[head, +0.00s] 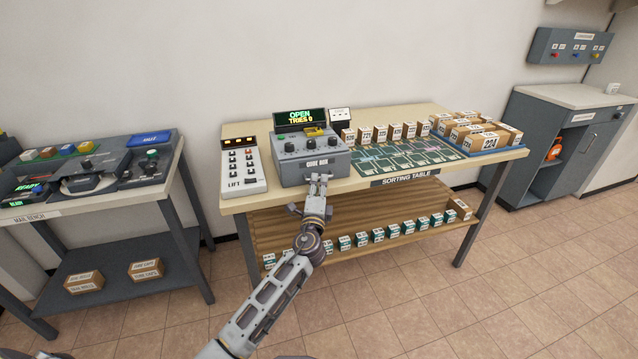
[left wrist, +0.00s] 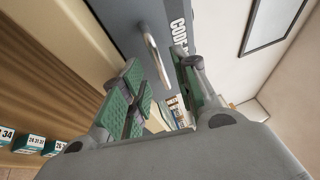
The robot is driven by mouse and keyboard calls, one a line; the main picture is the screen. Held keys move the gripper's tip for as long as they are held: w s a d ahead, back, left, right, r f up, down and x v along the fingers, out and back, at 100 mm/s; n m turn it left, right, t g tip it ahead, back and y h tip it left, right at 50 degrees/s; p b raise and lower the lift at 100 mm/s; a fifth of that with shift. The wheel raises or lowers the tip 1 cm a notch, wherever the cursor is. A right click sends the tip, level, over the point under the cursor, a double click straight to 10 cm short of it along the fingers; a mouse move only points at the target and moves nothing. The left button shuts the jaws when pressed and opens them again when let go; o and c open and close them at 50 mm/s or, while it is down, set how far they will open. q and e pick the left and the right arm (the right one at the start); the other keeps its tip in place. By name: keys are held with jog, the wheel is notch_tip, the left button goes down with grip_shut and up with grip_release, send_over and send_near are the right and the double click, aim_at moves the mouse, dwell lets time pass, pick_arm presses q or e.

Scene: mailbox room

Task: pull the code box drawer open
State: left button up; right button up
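The grey code box (head: 303,166) stands on the sorting table, its screen (head: 299,117) reading "OPEN" and "TRIES 0". Its front drawer looks shut. In the left wrist view, the drawer front (left wrist: 128,22) carries a metal bar handle (left wrist: 157,58). My left gripper (head: 319,181) is at the box's front. In the left wrist view my left gripper (left wrist: 160,88) is open, its green-padded fingers on either side of the handle's lower end. I cannot tell whether either finger touches it. My right gripper is not in view.
The sorting table (head: 240,203) holds a lift panel (head: 241,166) left of the box and several numbered parcels (head: 396,131) to the right. Its lower shelf (head: 355,259) holds small boxes. A mail bench (head: 85,207) stands at left, a cabinet (head: 570,98) at right.

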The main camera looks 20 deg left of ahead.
pick_arm(q)
jog(key=shift+w+a+r, duration=0.15)
jog(key=shift+w, duration=0.55)
grip_shut()
